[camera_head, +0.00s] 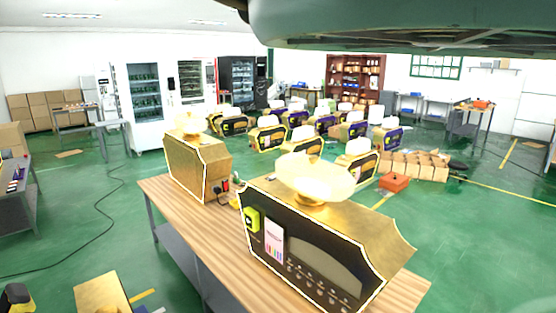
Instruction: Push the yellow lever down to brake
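No yellow lever can be made out for certain. A small yellow item (235,204) lies on the wooden table between two gold machines, but it is too small to identify. The near gold machine (380,235) has a dark front panel, a yellow-green box (252,220) on that panel and a pale rounded top. The second gold machine (190,165) stands behind it to the left. My gripper is not in view.
The wooden table (165,198) fills the lower middle. Many similar machines stand behind it, near an orange box (394,182) and cardboard cartons (415,163). A black cable (95,215) crosses the green floor at left. Open floor (480,240) lies at right.

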